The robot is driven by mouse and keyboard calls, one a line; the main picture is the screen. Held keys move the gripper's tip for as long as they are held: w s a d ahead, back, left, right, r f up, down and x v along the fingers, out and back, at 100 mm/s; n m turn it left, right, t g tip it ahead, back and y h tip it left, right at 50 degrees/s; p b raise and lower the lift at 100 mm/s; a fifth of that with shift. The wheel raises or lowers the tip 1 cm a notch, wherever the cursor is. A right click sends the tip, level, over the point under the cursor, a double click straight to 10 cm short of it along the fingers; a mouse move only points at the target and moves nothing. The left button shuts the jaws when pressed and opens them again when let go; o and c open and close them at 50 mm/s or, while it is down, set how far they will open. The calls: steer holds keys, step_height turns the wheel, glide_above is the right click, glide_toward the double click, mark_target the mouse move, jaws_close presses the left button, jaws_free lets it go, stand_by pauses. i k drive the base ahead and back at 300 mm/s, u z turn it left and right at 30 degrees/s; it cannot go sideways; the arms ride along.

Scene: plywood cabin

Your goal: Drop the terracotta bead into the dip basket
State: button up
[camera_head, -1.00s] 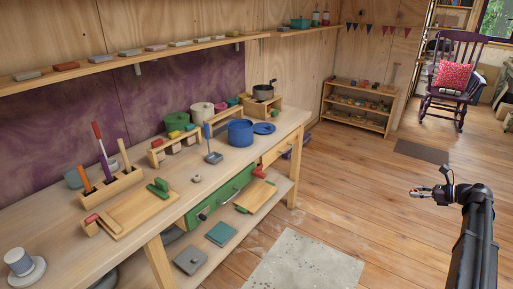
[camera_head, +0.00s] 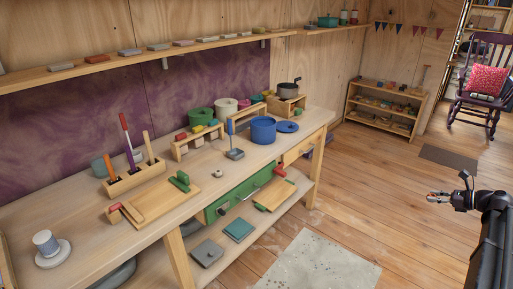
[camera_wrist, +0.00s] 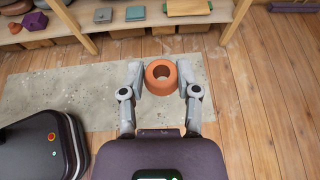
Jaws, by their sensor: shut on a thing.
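The terracotta bead (camera_wrist: 162,89) is a thick orange-brown ring with a hole through it. In the wrist view it sits between the two grey fingertips of my gripper, which is shut on it. In the head view my gripper (camera_head: 434,197) is at the right, in the air over the wooden floor, well apart from the workbench (camera_head: 80,213). A small grey-blue scoop-like thing with an upright blue handle (camera_head: 235,154) stands on the bench, left of the blue pot. It looks like the dip basket; its inside is too small to make out.
The blue pot (camera_head: 263,131) and its blue lid (camera_head: 287,127) are near the bench's right end. A small round piece (camera_head: 218,173) lies in front of the scoop-like thing. A green drawer (camera_head: 234,200) is below. A grey mat (camera_head: 322,264) lies on open floor.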

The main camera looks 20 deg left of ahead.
mark_target(235, 155)
steer(key=u, duration=1.1)
steer(key=i, duration=1)
steer(key=u, duration=0.05)
